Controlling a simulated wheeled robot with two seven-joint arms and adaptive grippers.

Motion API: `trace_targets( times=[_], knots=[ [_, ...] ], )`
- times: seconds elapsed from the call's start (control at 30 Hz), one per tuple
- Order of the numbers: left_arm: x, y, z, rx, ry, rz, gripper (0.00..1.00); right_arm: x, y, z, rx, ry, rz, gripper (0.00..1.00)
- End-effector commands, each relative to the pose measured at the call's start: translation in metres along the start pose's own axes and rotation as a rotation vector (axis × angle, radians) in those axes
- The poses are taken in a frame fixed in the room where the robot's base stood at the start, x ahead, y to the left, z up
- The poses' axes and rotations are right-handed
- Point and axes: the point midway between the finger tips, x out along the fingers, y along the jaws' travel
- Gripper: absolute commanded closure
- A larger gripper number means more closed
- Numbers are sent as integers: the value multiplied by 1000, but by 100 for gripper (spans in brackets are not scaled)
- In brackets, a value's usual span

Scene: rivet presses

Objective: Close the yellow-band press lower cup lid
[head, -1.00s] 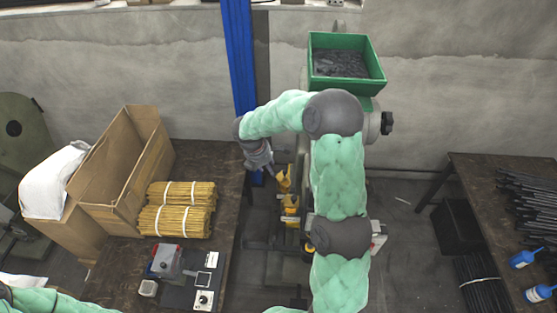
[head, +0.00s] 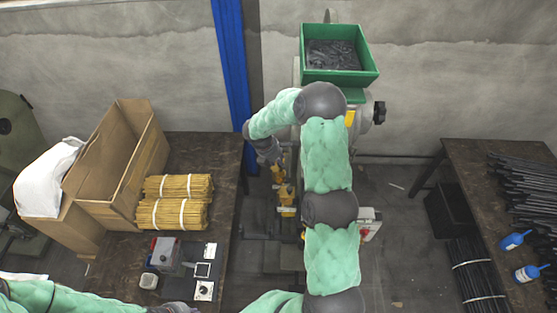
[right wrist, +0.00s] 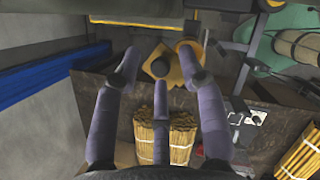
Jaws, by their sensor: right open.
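The press stands behind my right arm, which hides much of it. Its yellow cup parts (head: 286,194) show left of the arm in the head view. In the right wrist view a yellow piece with a dark round part (right wrist: 190,68) lies at the fingertips; I cannot tell lid from cup, or whether the fingers touch it. A yellow band (right wrist: 130,10) crosses the top of that view. My right gripper (right wrist: 160,64) is open, its fingers spread around the dark round part; in the head view it points down at the yellow parts (head: 275,163). My left gripper is out of view.
A green bin (head: 372,66) of dark pieces tops the press. A blue post (head: 229,80) stands left of it. The left table (head: 225,180) bears a cardboard box (head: 120,165) and yellow rod bundles (head: 172,214). The right table (head: 465,170) holds dark rods and blue bottles.

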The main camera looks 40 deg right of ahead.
Motion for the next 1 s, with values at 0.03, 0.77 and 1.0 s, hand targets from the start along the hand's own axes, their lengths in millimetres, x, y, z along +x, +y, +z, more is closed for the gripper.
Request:
trace_targets(
  times=[0.03, 0.77, 1.0],
  knots=[
    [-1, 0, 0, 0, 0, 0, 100, 2, 0, 0, 0, 0, 0, 59],
    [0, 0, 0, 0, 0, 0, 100, 4, 0, 0, 5, 0, 0, 100],
    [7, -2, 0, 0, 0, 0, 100, 6, -1, 0, 68, -1, -26, 100]
  ],
)
